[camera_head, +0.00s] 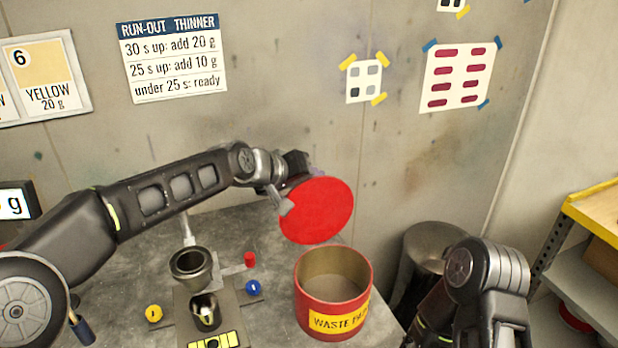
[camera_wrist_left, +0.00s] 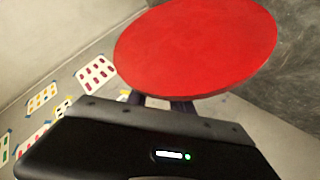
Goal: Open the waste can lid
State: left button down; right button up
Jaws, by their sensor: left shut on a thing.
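The waste can (camera_head: 312,308) is red with a yellow "WASTE PAINT" label and stands on the grey table. Its mouth is uncovered and its inside shows. Its round red lid (camera_head: 320,210) is tilted up above the back of the can; I cannot tell whether its lower edge touches the rim. My left gripper (camera_head: 285,204) is shut on the lid at its left edge. The lid (camera_wrist_left: 195,48) also fills the top of the left wrist view, in front of the gripper. My right arm shows at the lower right, but its gripper is not visible.
A dark cup (camera_head: 190,266) on a stand is left of the can, with blue (camera_head: 253,288), red (camera_head: 250,259) and yellow (camera_head: 153,313) knobs around it. A metal drum (camera_head: 432,243) stands behind right. A shelf (camera_head: 592,275) is at the far right.

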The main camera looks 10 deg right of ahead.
pick_arm(q)
jog(key=shift+w+a+f, duration=0.1)
jog(key=shift+a+f, duration=0.1)
jog(key=shift+f, duration=0.45)
jog(key=shift+w+a+f, duration=0.1)
jog(key=shift+a+f, duration=0.05)
jog(key=shift+f, duration=0.45)
jog(key=c, duration=1.6)
grip_release()
jog(key=shift+o, duration=1.4)
jog(key=shift+a, duration=0.15)
jog(key=shift+o, duration=1.1)
jog(key=shift+d+r, duration=0.1)
jog(key=shift+d, duration=0.15)
jog(key=shift+s, duration=0.1)
